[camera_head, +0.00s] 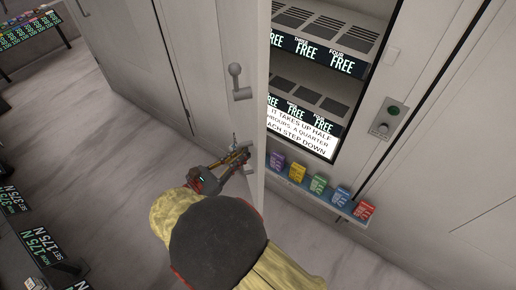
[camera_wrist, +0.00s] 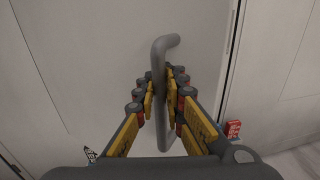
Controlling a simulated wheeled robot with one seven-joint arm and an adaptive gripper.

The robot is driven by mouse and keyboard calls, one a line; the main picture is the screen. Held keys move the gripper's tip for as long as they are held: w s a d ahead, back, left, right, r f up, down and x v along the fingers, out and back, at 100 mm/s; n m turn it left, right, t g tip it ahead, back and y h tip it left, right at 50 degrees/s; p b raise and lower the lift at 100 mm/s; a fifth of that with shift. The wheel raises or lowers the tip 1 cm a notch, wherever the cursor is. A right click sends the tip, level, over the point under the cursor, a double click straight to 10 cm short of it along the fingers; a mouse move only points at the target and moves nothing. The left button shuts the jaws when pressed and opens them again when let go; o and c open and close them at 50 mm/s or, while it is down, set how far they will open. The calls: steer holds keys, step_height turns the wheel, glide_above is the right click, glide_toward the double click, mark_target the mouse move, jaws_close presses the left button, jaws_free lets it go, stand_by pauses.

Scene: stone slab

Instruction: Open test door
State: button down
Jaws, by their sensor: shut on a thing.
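The test door (camera_head: 240,40) is a pale panel standing swung out from a cabinet, seen almost edge-on in the head view. The cabinet's interior (camera_head: 345,15) shows to its right. In the wrist view my gripper (camera_wrist: 161,90) is shut on a grey bent bar handle (camera_wrist: 165,48), with fingers on both sides of the bar and the door face (camera_wrist: 85,50) behind it. In the head view my gripper (camera_head: 240,157) is low at the door's face, and my arm hides part of the door's lower end. A grey lever (camera_head: 237,78) sits higher on the same face.
Shelves with FREE labels (camera_head: 343,65) and a white text sign (camera_head: 300,130) show in the opening. Small coloured boxes (camera_head: 318,184) line a ledge below it. A panel with a green button (camera_head: 393,110) is at right. Open floor (camera_head: 100,130) lies left; price signs (camera_head: 40,245) stand lower left.

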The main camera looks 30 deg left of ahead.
steer(key=shift+s+a+f, duration=0.1)
steer(key=shift+s+a, duration=0.6)
steer(key=c, duration=1.9)
jaws_free()
steer(key=shift+r, duration=0.2)
